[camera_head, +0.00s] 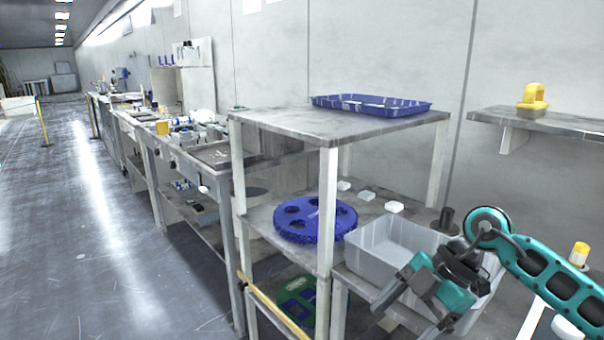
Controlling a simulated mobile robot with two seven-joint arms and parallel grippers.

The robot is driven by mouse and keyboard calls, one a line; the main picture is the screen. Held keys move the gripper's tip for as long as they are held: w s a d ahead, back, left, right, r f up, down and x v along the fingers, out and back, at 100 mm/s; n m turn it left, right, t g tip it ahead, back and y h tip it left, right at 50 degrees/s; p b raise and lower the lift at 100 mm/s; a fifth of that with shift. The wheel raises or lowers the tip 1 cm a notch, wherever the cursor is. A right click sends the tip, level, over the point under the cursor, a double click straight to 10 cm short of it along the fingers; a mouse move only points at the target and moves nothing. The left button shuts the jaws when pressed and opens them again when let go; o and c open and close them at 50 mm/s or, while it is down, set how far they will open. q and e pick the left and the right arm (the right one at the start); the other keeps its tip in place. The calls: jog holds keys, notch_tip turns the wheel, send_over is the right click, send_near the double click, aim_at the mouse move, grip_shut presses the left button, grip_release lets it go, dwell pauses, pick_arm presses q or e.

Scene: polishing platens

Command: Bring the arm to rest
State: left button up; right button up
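My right arm (548,278) comes in from the right edge, teal and black. Its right gripper (404,318) points down and to the left, in front of the grey bin (375,255) and partly hiding it. Its two dark fingers stand apart with nothing seen between them. My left gripper is not in view. A blue platen (300,238) with round holes lies on the middle shelf, left of the gripper and apart from it. A green platen (292,292) with blue parts is on the lower level, partly hidden by the frame.
A blue tray (370,112) sits on the top shelf (300,122). White blocks (396,207) lie on the middle shelf. A yellow item (533,98) stands on the wall shelf at right. Cluttered benches (165,140) run back along the wall. The floor (90,240) at left is clear.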

jog(key=s+a+r+m+t+y+p, duration=0.1)
jog(key=s+a+r+t+y, duration=0.15)
jog(key=a+y, duration=0.35)
jog(key=s+a+r+m+t+y+p, duration=0.1)
jog(key=a+r+t+y, duration=0.15)
jog(key=a+y, duration=0.35)
jog(key=d+f+m+t+h+p, duration=0.1)
jog(key=d+f+m+t+h, duration=0.9)
jog(key=m+t, duration=0.35)
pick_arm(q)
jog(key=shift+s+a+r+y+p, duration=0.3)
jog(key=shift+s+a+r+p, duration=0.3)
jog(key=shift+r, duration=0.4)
pick_arm(e)
jog(key=s+d+f+m+g+h, duration=0.2)
jog(key=s+f+g+h, duration=0.1)
jog(key=s+f, duration=0.2)
jog(key=s+d+f+m+g+h, duration=0.2)
jog(key=s+f, duration=0.4)
jog(key=f, duration=0.3)
jog(key=shift+s+d+f+m+g+h, duration=0.3)
jog(key=shift+g+h, duration=0.45)
jog(key=shift+h, duration=0.35)
